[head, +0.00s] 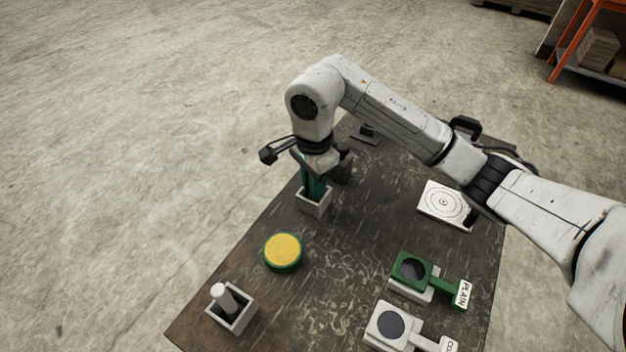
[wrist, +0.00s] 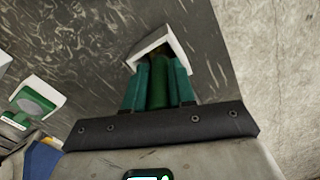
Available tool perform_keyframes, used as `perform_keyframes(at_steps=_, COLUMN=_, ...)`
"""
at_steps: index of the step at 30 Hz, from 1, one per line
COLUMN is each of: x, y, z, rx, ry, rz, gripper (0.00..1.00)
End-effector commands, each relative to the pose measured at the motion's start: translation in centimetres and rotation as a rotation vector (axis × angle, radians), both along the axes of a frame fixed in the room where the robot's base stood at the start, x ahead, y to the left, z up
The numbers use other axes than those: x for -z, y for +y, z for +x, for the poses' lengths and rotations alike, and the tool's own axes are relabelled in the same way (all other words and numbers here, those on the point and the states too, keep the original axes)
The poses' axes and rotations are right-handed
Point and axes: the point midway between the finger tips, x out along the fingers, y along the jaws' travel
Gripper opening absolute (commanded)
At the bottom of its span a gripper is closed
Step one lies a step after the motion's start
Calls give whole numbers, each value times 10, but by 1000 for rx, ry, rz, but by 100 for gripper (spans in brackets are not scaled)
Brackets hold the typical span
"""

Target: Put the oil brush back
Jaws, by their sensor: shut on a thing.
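The oil brush shows in the wrist view as a dark green handle (wrist: 158,84) between the two teal fingers. My gripper (head: 314,188) is shut on it and points down at a square white open-topped holder (head: 313,208). In the wrist view my gripper (wrist: 159,70) has its fingertips at the mouth of this holder (wrist: 148,47). The brush's lower end is hidden in or behind the holder, so I cannot tell how deep it sits.
A second white holder (head: 231,318) with a pale cylinder stands at front left. A yellow-topped round tin (head: 283,252) lies between the holders. A green slide piece (head: 411,268) labelled PLAIN, a grey one (head: 386,326) and a white target plate (head: 444,203) are to the right.

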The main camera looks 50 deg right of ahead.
Motion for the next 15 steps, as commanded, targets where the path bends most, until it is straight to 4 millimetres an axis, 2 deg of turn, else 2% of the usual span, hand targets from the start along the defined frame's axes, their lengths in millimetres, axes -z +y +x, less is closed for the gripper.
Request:
perform_keyframes(at_steps=2, x=3, y=0, z=0, rx=0, ry=0, rz=-1, gripper=0)
perform_keyframes(at_steps=3, x=1, y=0, z=0, rx=0, ry=0, rz=0, gripper=28)
perform_keyframes(at_steps=10, x=1, y=0, z=0, rx=0, ry=0, rz=0, gripper=50)
perform_keyframes(at_steps=15, x=1, y=0, z=0, rx=0, ry=0, rz=1, gripper=50)
